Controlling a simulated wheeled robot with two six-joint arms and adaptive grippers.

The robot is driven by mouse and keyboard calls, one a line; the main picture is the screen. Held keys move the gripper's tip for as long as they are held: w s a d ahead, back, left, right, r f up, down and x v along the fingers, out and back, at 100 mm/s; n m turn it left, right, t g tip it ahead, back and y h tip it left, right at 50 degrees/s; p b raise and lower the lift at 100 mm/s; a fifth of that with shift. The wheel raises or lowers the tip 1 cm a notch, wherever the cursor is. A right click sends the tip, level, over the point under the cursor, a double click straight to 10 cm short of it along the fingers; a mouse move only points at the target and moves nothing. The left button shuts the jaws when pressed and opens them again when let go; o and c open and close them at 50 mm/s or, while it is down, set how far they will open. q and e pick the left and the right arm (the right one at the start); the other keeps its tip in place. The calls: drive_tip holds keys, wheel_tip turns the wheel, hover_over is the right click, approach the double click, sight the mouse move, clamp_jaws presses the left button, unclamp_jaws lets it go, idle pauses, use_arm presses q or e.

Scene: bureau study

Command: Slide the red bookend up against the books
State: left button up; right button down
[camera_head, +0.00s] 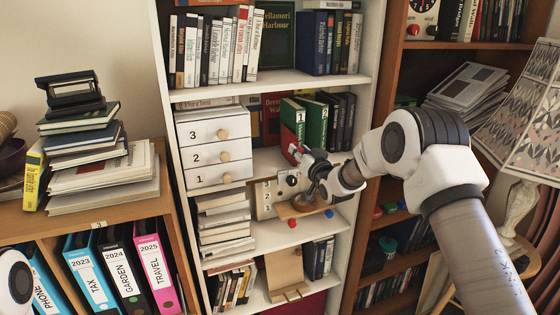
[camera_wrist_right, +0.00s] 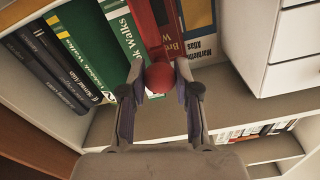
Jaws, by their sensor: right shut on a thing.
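The red bookend shows in the right wrist view as a round red knob (camera_wrist_right: 159,78) with a red upright part behind it. In the head view a small red part of it (camera_head: 291,155) shows left of my right gripper. My right gripper (camera_head: 301,162) is shut on the bookend, with a finger on each side of the knob in the right wrist view (camera_wrist_right: 159,92). The green books (camera_head: 293,116) stand beside it, with dark volumes to their right; they also show in the right wrist view (camera_wrist_right: 100,40). I cannot tell whether bookend and books touch. My left gripper is out of view.
A white drawer box (camera_head: 214,147) stands left on the same shelf. A red book (camera_head: 271,108) stands at the back. The shelf below holds a wooden board (camera_head: 299,210) and small coloured items. A patterned lamp (camera_head: 525,115) is at the right.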

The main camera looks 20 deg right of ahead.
drive_tip(key=d+b, duration=0.1)
drive_tip(key=d, duration=0.9)
drive_tip(key=shift+w, duration=0.2)
drive_tip(key=shift+r, duration=0.15)
drive_tip(key=c, duration=0.8)
unclamp_jaws()
drive_tip(key=shift+w, duration=0.1)
drive_tip(key=s, duration=1.1)
drive_tip(key=shift+s+d+f, duration=0.35)
